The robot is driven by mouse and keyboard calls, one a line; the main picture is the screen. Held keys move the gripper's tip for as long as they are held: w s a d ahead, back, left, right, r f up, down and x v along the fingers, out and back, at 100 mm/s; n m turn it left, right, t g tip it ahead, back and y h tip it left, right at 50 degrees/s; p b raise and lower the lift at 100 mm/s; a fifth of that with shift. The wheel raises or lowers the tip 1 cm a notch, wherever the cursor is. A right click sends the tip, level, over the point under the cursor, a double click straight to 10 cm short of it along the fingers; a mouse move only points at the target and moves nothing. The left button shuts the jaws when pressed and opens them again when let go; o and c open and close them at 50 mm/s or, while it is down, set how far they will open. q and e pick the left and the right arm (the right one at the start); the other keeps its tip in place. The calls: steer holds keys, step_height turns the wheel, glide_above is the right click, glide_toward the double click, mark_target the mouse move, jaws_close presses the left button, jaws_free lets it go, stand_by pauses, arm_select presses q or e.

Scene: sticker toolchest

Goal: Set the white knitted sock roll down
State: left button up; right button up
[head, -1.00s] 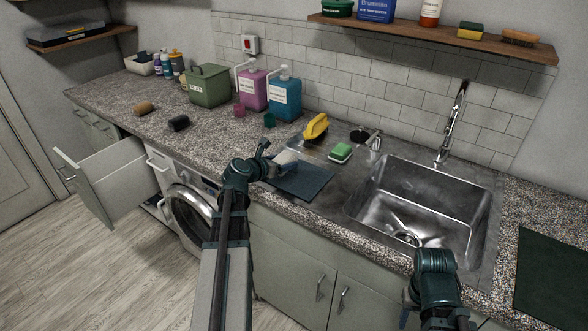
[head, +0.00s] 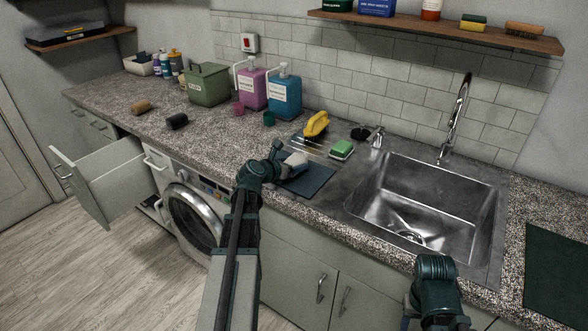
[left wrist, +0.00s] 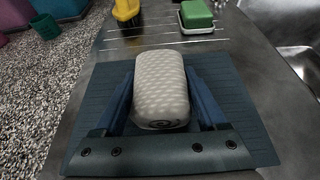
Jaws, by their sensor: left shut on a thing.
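The white knitted sock roll (left wrist: 160,88) is between the fingers of my left gripper (left wrist: 160,92), which is shut on it. In the head view the roll (head: 296,160) shows as a small pale shape at the left gripper (head: 284,160), over the dark blue-grey mat (head: 312,183) left of the sink. In the left wrist view the mat (left wrist: 238,115) lies under and around the roll. I cannot tell whether the roll touches it. My right arm's end is at the lower right of the head view, in front of the sink; its fingers are hidden.
A green sponge (head: 341,149) on a white dish and a yellow-handled brush (head: 316,124) are behind the mat. The sink (head: 425,205) is to the right. Small cups (head: 269,119), pump bottles (head: 284,97) and dark and brown rolls (head: 177,121) stand farther left. A drawer (head: 105,180) is open.

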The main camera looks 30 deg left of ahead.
arm_select(q)
steer(key=shift+r, duration=0.1)
steer(key=o, duration=1.3)
steer(key=p+v, duration=0.4)
steer(key=v, duration=0.6)
steer(key=shift+s+r, duration=0.15)
steer(key=shift+s, duration=0.05)
steer(key=shift+p+v, duration=0.35)
steer(key=shift+v, duration=0.45)
